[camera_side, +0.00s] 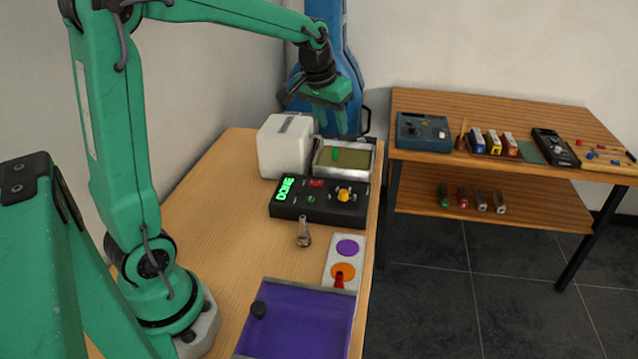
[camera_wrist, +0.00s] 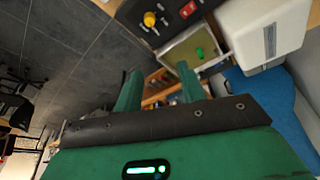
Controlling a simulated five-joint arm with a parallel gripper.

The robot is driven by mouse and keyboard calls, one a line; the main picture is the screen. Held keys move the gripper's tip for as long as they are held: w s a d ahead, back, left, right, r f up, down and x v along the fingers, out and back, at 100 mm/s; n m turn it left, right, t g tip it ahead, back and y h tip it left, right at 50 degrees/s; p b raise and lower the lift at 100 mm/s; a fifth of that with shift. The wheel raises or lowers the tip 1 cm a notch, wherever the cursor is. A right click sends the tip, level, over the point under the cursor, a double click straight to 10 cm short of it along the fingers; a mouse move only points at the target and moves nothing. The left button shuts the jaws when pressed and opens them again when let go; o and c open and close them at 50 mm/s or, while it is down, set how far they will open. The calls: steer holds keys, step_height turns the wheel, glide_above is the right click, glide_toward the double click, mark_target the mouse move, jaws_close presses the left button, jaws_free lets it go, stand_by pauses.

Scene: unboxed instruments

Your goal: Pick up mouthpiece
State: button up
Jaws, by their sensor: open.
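The mouthpiece seems to be the small grey, metallic-looking piece (camera_side: 303,232) standing on the wooden table in the side view, narrow at the top and wider at the bottom. It is not seen in the wrist view. My gripper (camera_side: 342,118) is high over the far end of the table, well behind and above the mouthpiece. In the wrist view my gripper (camera_wrist: 158,78) shows two green fingers spread apart with nothing held between them.
A black panel (camera_side: 290,211) with a lit DONE sign, a white box (camera_side: 272,155) and a metal-rimmed tray (camera_side: 326,172) stand behind. Bare wood (camera_side: 235,215) lies left.

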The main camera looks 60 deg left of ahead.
steer(key=w+a+f+n, duration=0.1)
steer(key=w+a+f, duration=0.6)
steer(key=n+g, duration=0.1)
glide_above(335, 159)
steer(key=s, duration=0.1)
steer(key=x, duration=0.2)
steer(key=s+x, duration=0.1)
steer(key=x, duration=0.3)
steer(key=shift+s+d+f, duration=0.2)
steer(key=shift+f, duration=0.3)
steer(key=shift+f, duration=0.1)
steer(key=shift+x, duration=3.75)
steer(key=shift+s, duration=0.15)
steer(key=shift+c, duration=0.4)
steer(key=c, duration=0.6)
